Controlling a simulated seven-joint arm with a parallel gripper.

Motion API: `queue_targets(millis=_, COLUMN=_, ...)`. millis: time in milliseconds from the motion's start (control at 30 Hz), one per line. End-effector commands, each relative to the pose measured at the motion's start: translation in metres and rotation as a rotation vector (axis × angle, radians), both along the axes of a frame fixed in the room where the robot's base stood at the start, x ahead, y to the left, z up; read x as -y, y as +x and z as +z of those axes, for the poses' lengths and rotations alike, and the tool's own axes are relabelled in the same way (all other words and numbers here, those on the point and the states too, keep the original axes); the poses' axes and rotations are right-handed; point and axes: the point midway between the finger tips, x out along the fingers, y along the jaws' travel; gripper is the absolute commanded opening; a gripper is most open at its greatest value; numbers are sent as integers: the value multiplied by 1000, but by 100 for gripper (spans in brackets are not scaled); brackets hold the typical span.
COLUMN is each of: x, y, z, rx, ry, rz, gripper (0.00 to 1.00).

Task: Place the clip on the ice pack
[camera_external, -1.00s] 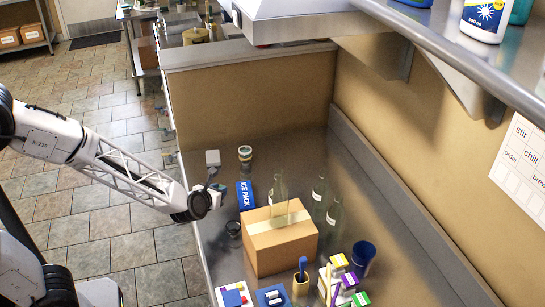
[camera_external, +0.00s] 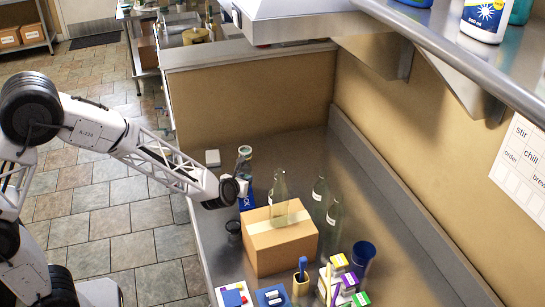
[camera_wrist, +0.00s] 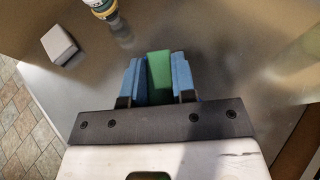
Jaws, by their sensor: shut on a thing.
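The ice pack cannot be made out in the wrist view. I cannot tell whether the clip touches it.
A dark cup (camera_external: 234,229) is on the near side. Two bottles (camera_external: 320,192) stand farther right.

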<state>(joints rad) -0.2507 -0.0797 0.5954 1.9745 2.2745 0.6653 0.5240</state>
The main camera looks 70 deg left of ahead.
Motion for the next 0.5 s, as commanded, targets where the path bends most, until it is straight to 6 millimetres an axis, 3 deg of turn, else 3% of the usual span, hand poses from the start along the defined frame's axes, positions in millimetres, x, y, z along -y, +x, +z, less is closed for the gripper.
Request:
queue_targets(millis=333, x=0, y=1, z=-1, rx=0, ry=0, rz=0, gripper=3)
queue_targets(millis=500, x=0, y=0, z=-12, rx=-3, ry=0, rz=0, gripper=3)
